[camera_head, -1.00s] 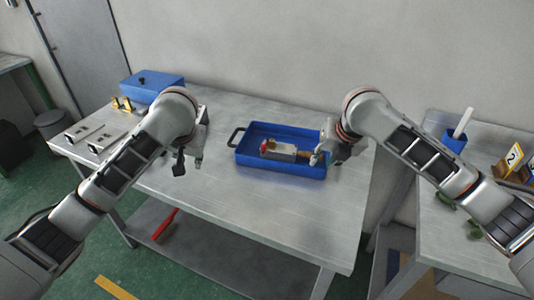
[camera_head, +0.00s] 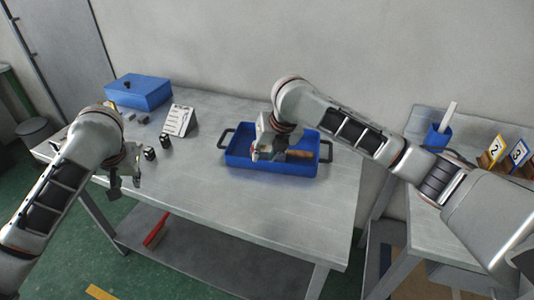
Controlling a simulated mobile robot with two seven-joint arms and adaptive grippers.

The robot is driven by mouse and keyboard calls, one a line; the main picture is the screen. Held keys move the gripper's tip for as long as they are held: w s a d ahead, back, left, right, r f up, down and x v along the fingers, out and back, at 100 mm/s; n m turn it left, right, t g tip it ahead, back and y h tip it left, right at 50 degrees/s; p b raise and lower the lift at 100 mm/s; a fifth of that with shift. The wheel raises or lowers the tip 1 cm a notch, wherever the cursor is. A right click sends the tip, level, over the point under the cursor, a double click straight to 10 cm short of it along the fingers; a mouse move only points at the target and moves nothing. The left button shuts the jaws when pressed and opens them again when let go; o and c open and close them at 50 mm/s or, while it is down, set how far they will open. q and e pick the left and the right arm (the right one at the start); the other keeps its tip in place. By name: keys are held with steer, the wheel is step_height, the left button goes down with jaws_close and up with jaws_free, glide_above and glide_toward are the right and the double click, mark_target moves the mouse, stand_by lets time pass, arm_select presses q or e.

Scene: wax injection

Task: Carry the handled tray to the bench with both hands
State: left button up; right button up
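The blue handled tray (camera_head: 238,163) lies on the metal table, with one dark handle (camera_head: 224,136) at its left end and one (camera_head: 327,150) at its right end. A brown-handled item (camera_head: 299,154) shows inside it. My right gripper (camera_head: 262,153) is over the left half of the tray and hides part of its contents; its fingers are too small and overlapped to read. My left gripper (camera_head: 126,178) is above the table's left front area, away from the tray, with its fingers apart and nothing seen between them. Neither gripper is at a tray handle.
The metal table (camera_head: 260,210) is clear in front of the tray. A blue box (camera_head: 140,92), a white card stand (camera_head: 180,120) and two small dark cylinders (camera_head: 157,147) stand on its left half. The right bench (camera_head: 425,120) holds a blue cup (camera_head: 437,137) and numbered signs (camera_head: 495,148).

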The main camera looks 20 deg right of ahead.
steer(key=d+v, duration=0.1)
steer(key=v, duration=1)
steer(key=shift+s, duration=0.2)
steer(key=shift+a, duration=0.1)
